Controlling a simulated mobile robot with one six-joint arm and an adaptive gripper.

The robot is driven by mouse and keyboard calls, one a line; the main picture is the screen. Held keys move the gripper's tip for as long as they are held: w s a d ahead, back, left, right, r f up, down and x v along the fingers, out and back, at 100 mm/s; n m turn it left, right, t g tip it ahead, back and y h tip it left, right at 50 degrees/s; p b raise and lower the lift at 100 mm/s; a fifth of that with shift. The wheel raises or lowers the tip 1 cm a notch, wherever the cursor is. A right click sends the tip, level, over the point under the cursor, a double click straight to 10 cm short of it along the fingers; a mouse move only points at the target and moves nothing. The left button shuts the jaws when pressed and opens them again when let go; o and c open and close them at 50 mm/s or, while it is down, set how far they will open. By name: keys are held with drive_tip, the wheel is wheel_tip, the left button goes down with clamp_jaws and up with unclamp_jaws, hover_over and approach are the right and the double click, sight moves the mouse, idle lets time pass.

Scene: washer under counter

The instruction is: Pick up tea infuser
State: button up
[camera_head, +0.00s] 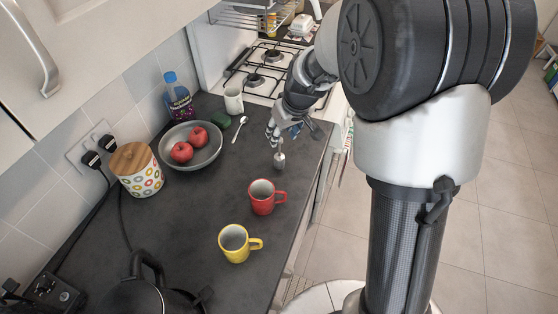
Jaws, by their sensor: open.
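The tea infuser (280,159) looks like a small grey metal piece with a thin upright part. It is on the dark counter (215,215), near the right edge and behind the red mug. My gripper (287,134) is open and just above and behind it in the picture, pointing down toward the counter. Nothing shows between its fingers. The fingers overlap the space near the infuser's upper end, and I cannot tell whether they touch it.
A red mug (262,198) and a yellow mug (234,245) stand in front. A gas stove (262,70) is behind.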

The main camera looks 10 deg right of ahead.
drive_tip(key=b, duration=0.2)
hover_over(279, 153)
wheel_tip(279, 153, down, 4)
drive_tip(key=shift+d+f, duration=0.15)
drive_tip(key=shift+f, duration=0.05)
drive_tip(key=shift+w+f, duration=0.2)
drive_tip(key=shift+f, duration=0.1)
drive_tip(key=shift+c, duration=0.3)
clamp_jaws()
